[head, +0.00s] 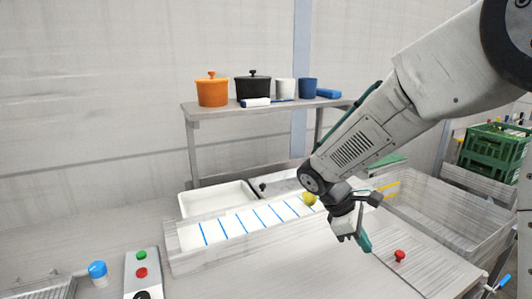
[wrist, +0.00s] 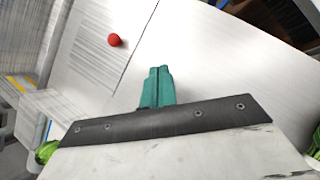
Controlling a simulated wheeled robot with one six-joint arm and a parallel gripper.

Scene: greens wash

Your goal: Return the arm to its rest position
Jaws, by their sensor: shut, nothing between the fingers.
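My arm reaches in from the upper right in the head view and bends down over the counter. My gripper (head: 364,243) hangs above the front of the counter, left of a small red knob (head: 399,256). Its teal fingers are shut together with nothing between them. In the wrist view the closed gripper (wrist: 160,72) points over the pale counter panel. The red knob also shows there (wrist: 115,40), apart from the fingertips.
A white tray with blue dividing lines (head: 215,233) lies behind and left of the gripper. A clear basin (head: 470,213) and green crates (head: 495,145) are on the right. A shelf (head: 215,108) with pots stands behind. A control panel with buttons (head: 141,288) is front left.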

